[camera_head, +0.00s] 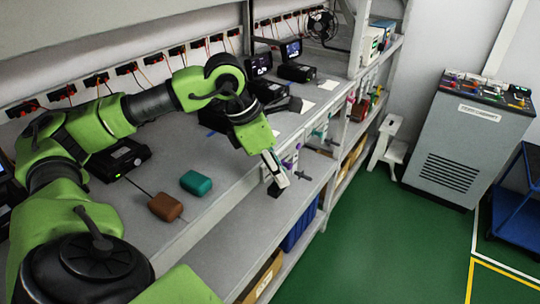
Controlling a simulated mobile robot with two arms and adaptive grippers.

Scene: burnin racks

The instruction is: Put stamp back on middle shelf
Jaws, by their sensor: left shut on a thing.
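My left arm comes in from the left and reaches over the bench. My left gripper (275,180) points down at the bench's front edge, above the shelf below. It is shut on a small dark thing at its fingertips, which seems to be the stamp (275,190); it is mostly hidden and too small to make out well. The middle shelf (250,232) is the grey board under the bench top, with a bare stretch below the gripper. My right gripper is not in view.
A brown block (164,207) and a teal block (196,183) lie on the bench top (225,172). Black devices (297,72) stand toward the back. Coloured tools hang along the front edge. A blue bin (300,229) sits lower down. A grey cabinet (468,140) stands at right across green floor.

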